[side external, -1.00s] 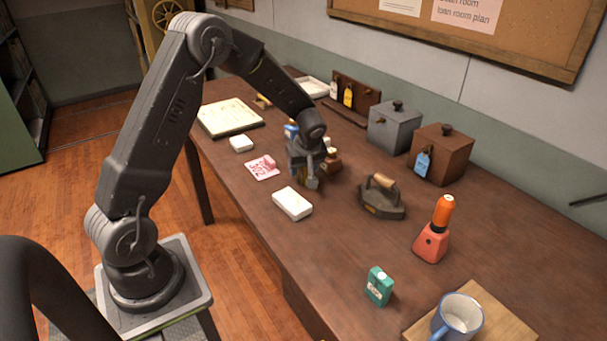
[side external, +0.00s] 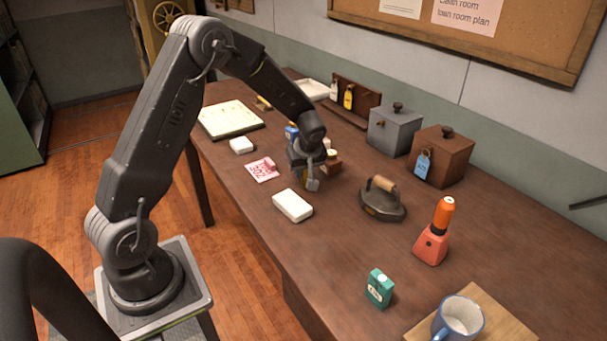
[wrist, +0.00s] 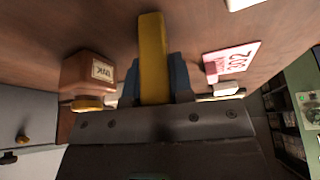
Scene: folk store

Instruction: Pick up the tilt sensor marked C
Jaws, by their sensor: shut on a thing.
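My gripper (side external: 307,176) points down over the middle of the table and is shut. In the wrist view its two blue fingers (wrist: 155,85) are closed on both sides of a yellow block-like thing (wrist: 153,40). Its lower end shows as a small yellow patch (side external: 306,184) in the side view. I see no letter C on it, so I cannot tell whether it is the tilt sensor. Whether it touches the table is also unclear. No mark C is readable anywhere in view.
A brown ink bottle (side external: 332,165) stands close beside the gripper; it also shows in the wrist view (wrist: 90,72). A pink card (side external: 262,169), a white box (side external: 293,206) and an iron (side external: 381,206) lie nearby. Wooden and grey boxes stand along the wall.

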